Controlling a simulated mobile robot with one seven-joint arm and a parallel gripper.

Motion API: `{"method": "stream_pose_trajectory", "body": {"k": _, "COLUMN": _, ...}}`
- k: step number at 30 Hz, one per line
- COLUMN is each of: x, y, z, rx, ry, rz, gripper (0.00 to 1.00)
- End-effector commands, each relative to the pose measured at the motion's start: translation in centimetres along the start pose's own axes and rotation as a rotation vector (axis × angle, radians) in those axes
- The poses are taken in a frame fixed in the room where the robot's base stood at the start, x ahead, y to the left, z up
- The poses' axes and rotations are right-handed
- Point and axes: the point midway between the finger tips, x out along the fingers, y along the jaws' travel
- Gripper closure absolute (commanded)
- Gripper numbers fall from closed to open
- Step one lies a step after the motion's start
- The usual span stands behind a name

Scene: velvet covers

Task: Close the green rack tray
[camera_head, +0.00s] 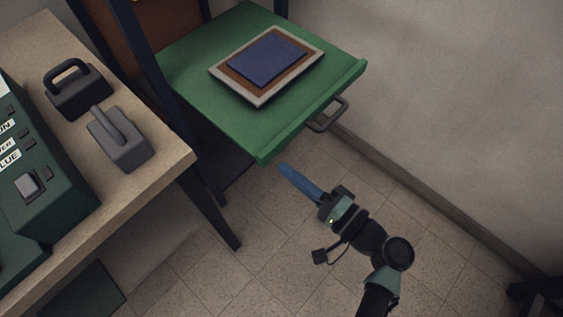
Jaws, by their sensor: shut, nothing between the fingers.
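The green rack tray (200,73) stands pulled out from a dark-framed rack in the upper middle of the view. A grey handle (328,116) sits on its front face, toward the right. A framed board with a dark blue top (268,60) lies on the tray. My gripper (284,169) is shut and empty, its blue fingers pointing up and left. In the picture it is just below the tray's near front corner, with a small gap between them. It is left of and below the handle, and its height relative to the tray is hard to tell.
A wooden table (165,150) at the left holds two dark blocks with handles (78,90) (120,138) and a green labelled box (38,185). A dark rack post (150,70) stands between table and tray. A wall (460,100) is at the right. The tiled floor (240,280) is open.

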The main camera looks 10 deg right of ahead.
Motion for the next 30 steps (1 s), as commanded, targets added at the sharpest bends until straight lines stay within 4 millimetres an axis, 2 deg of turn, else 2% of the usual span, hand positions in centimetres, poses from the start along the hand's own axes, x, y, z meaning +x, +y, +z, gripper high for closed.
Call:
{"method": "stream_pose_trajectory", "body": {"k": 3, "x": 1.6, "y": 0.0, "z": 0.0, "rx": 0.0, "ry": -0.001, "rz": 0.0, "gripper": 1.0}}
{"method": "stream_pose_trajectory", "body": {"k": 7, "x": 2.5, "y": 0.0, "z": 0.0, "rx": 0.0, "ry": -0.001, "rz": 0.0, "gripper": 1.0}}
{"method": "stream_pose_trajectory", "body": {"k": 23, "x": 3.1, "y": 0.0, "z": 0.0, "rx": 0.0, "ry": 0.0, "rz": 0.0, "gripper": 1.0}}
{"method": "stream_pose_trajectory", "body": {"k": 26, "x": 3.9, "y": 0.1, "z": 0.0, "rx": 0.0, "ry": -0.002, "rz": 0.0, "gripper": 1.0}}
{"method": "stream_pose_trajectory", "body": {"k": 30, "x": 6.2, "y": 0.1, "z": 0.0, "rx": 0.0, "ry": -0.003, "rz": -0.001, "gripper": 1.0}}
